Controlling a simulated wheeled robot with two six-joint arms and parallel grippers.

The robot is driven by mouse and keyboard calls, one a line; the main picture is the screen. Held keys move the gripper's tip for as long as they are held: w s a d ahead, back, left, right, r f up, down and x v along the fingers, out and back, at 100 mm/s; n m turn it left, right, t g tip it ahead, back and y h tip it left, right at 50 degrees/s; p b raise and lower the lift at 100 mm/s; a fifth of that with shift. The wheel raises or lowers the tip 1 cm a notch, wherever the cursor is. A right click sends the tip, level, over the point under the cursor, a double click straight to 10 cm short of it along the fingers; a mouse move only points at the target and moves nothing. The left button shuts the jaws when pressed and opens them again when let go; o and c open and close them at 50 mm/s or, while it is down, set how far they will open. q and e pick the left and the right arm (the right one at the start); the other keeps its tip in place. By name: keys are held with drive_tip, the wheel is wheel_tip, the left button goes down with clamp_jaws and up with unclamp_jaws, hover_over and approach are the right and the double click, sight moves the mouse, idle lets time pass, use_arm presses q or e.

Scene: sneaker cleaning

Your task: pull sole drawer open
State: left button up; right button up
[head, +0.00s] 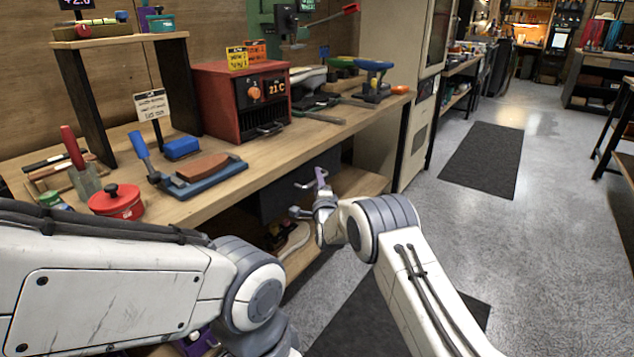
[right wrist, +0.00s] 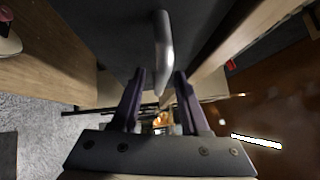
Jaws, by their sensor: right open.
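The dark drawer (head: 277,203) is under the wooden workbench, and its dark front (right wrist: 110,35) fills the top of the right wrist view. A silver bar handle (right wrist: 163,45) stands out from that front. My right gripper (head: 318,178) is beside the drawer front in the head view. In the right wrist view my right gripper (right wrist: 158,78) has its two purple fingers spread, with the handle's lower end between their tips and no clear contact. Only a purple part, probably of my left gripper (head: 197,343), shows under my left arm; its jaws are hidden.
The workbench top (head: 262,170) overhangs the drawer. On it are a red pot (head: 117,202), a blue sharpening block (head: 208,177) and a red oven-like box (head: 240,97). The floor at right is mostly clear.

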drive_tip(key=shift+c, duration=0.3)
clamp_jaws()
idle(1.2)
